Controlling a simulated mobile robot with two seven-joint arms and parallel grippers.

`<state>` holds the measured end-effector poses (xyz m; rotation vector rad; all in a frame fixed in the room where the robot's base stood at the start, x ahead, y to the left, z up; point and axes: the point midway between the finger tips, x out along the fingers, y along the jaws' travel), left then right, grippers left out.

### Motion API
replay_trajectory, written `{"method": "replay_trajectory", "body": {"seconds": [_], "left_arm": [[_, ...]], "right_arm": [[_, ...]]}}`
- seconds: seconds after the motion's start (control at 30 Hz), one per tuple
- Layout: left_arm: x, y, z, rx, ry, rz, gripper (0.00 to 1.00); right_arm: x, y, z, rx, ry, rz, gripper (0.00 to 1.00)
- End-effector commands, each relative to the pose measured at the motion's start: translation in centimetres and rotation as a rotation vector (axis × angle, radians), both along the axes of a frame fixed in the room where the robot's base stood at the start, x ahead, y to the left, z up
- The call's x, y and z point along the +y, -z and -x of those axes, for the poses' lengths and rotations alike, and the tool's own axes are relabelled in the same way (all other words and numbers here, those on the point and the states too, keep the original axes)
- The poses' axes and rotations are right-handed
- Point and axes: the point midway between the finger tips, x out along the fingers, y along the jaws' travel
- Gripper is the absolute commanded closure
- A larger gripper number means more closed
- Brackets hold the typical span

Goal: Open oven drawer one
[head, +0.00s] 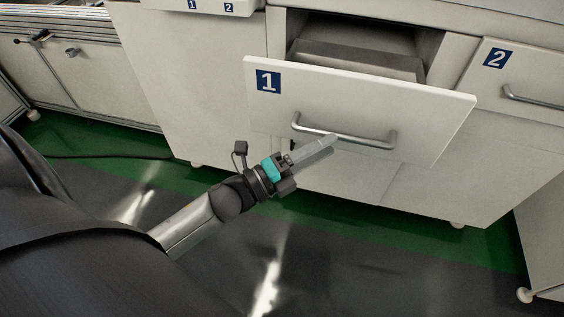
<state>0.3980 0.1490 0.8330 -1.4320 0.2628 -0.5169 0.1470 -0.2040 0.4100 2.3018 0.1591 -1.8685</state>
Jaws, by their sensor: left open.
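Drawer one (365,98) has a white front with a blue "1" label and stands pulled out from the cabinet, its inside partly visible behind the front. Its metal bar handle (372,143) runs across the lower part of the front. My left gripper (325,148) is open, with its fingers at the left part of the handle. Whether the fingers touch or surround the bar I cannot tell. My right gripper is not in view.
Drawer two (520,80), with a blue "2" label and its own handle, is closed at the right. A white cabinet (195,80) stands at the left. The dark floor (380,260) with a green strip is clear in front.

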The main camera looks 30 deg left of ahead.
Motion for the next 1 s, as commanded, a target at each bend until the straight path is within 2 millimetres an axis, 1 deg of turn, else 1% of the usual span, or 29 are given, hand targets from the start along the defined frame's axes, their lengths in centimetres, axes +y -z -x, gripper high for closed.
{"method": "replay_trajectory", "body": {"seconds": [0.03,0.3,0.5,0.7,1.0], "left_arm": [[0.5,0.2,0.9,0.004,-0.002,0.0,0.53],[2.9,0.9,5.3,0.004,-0.001,0.0,0.53],[4.3,1.2,7.6,0.003,-0.002,0.002,0.53],[4.8,1.3,8.4,0.0,-0.001,0.002,0.53],[4.8,1.3,8.5,0.0,-0.001,0.002,0.53]], "right_arm": [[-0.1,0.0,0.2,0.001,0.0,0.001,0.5],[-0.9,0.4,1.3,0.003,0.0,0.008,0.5],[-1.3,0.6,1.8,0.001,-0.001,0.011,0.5],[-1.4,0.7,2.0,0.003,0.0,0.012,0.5],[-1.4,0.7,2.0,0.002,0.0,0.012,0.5]]}}
